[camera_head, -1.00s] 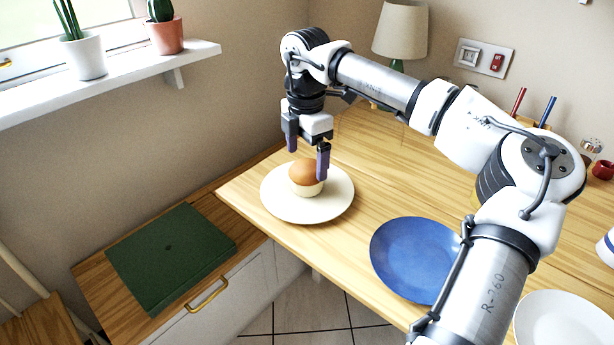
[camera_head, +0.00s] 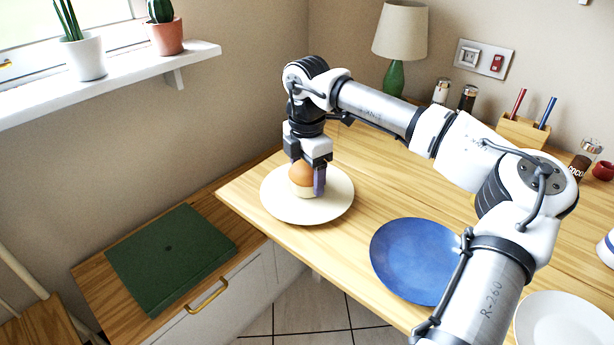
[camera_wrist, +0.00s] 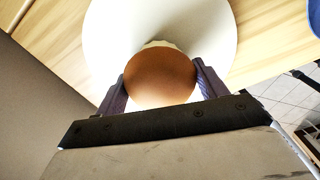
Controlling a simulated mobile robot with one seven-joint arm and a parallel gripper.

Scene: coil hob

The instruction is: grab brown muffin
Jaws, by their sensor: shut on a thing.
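The brown muffin (camera_head: 301,176) has a rounded brown top and a pale cup. It sits upright over the cream plate (camera_head: 283,212) at the left corner of the wooden table. My gripper (camera_head: 307,180) points down and is shut on the muffin, with one purple finger showing on its right side. In the wrist view the muffin (camera_wrist: 160,76) lies between both fingers of my gripper (camera_wrist: 160,85), with the plate (camera_wrist: 112,40) behind it. The far finger is mostly hidden in the head view. I cannot tell whether the muffin touches the plate.
A blue plate (camera_head: 412,258) lies to the right, and a white plate (camera_head: 565,325) lies nearer. A lamp (camera_head: 400,35), shakers (camera_head: 467,97) and a pen holder (camera_head: 522,132) stand at the back.

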